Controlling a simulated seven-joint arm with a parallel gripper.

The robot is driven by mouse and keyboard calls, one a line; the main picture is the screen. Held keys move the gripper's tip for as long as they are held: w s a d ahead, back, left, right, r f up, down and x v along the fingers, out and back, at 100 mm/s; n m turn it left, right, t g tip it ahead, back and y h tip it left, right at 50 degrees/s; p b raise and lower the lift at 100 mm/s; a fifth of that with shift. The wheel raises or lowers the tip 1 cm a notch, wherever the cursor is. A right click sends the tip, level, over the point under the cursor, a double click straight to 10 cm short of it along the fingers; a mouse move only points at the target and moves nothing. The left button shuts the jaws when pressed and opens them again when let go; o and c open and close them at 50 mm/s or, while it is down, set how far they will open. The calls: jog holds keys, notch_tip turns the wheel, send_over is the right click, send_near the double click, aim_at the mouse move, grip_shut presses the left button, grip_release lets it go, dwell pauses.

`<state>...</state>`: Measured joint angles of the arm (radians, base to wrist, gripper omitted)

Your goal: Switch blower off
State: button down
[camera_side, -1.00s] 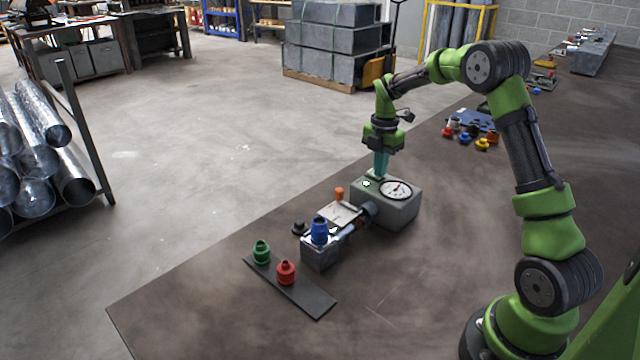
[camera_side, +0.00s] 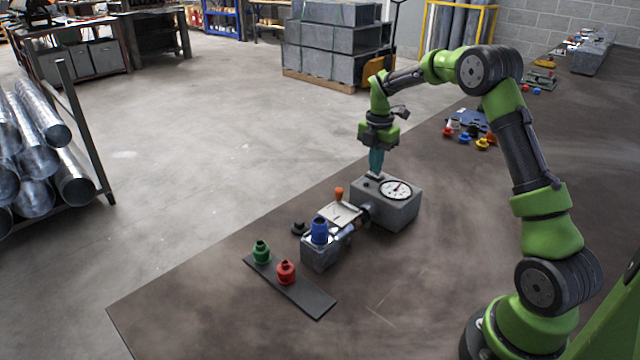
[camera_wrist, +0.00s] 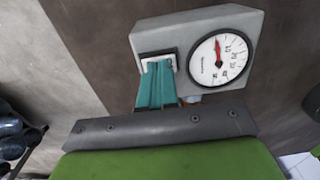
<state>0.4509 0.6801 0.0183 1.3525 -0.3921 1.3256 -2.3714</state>
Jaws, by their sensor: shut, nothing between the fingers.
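The blower is a grey box (camera_side: 398,212) on the dark table, with a round white dial (camera_side: 396,189) on top. It also shows in the wrist view (camera_wrist: 250,25), with its dial (camera_wrist: 217,60) and a light switch plate (camera_wrist: 157,56) beside the dial. My gripper (camera_side: 375,173) points down over the left part of the box top, its teal fingers shut. In the wrist view the fingertips (camera_wrist: 158,66) overlap the switch plate and hide much of it, so the switch's position and whether the tips touch it cannot be told.
A small grey block with a blue fitting (camera_side: 319,231) joins the box at its front left. An orange knob (camera_side: 339,192) stands by a pale plate (camera_side: 340,213). Green (camera_side: 261,251) and red (camera_side: 286,271) fittings stand on a dark strip. The table front right is clear.

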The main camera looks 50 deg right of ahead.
notch_tip(320, 180, up, 14)
jog(key=shift+w, duration=0.2)
dwell(0.4)
jog(key=shift+s, duration=0.65)
jog(key=f, duration=1.4)
jog(key=shift+s, duration=0.2)
jog(key=shift+f, duration=0.1)
jog(key=shift+f, duration=0.2)
